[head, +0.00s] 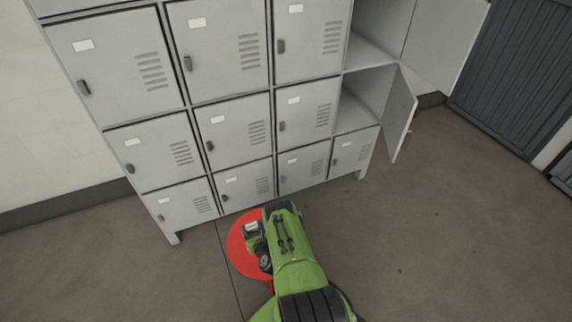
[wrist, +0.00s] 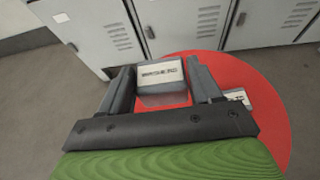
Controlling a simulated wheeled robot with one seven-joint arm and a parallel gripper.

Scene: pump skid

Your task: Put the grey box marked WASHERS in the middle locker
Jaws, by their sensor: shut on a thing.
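The grey box marked WASHERS (wrist: 163,85) is between the two fingers of my gripper (wrist: 163,90) in the wrist view, its pale lettered label facing up. My gripper is shut on it, over a round red surface. In the head view, my green arm hides much of the gripper and that surface. The grey lockers stand beyond. In their right-hand column, one locker (head: 365,92) stands open with its door (head: 401,113) swung out to the right, between an open locker above and a closed one below. Its inside is partly visible and looks empty.
The round red surface (head: 237,248) lies under my gripper. A small thing with a white label (wrist: 238,95) is on it, right of the gripper. The upper open door (head: 445,40) juts out right. Dark slatted panels (head: 515,75) stand at far right. The floor right of my arm is clear.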

